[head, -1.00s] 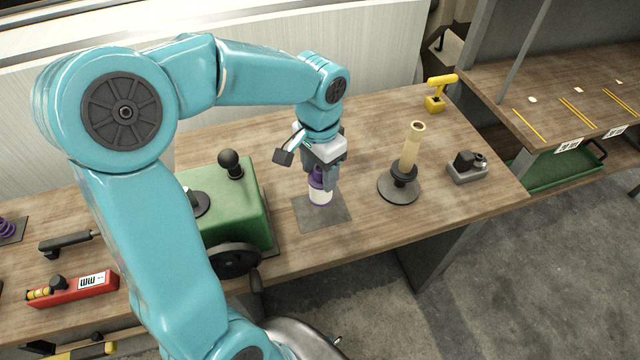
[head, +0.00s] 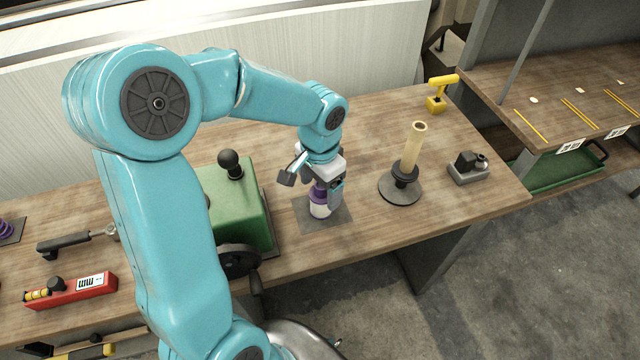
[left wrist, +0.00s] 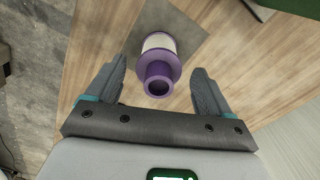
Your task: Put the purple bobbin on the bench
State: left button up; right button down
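The purple bobbin (head: 320,209), with purple flanges and a white middle, stands on a grey mat (head: 341,217) on the wooden bench (head: 455,215). My left gripper (head: 326,193) is over the bobbin, pointing down, and partly hides its top. In the left wrist view the bobbin (left wrist: 159,69) shows its purple tube end towards me. The fingers of my left gripper (left wrist: 164,85) are spread on either side of it, with a clear gap at each side. My right gripper is not in view.
A green machine (head: 238,205) with a black knob stands left of the mat. Farther right are a small grey device (head: 468,168) and a yellow tool (head: 438,95). A red tool (head: 70,290) lies at left.

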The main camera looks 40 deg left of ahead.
pick_arm(q)
jog(key=shift+r, duration=0.1)
jog(key=shift+r+p, duration=0.3)
jog(key=shift+p, duration=0.05)
notch_tip(320, 180, up, 12)
jog(key=shift+f, duration=0.15)
jog(key=shift+s+f, duration=0.1)
jog(key=shift+s, duration=0.05)
dwell(0.4)
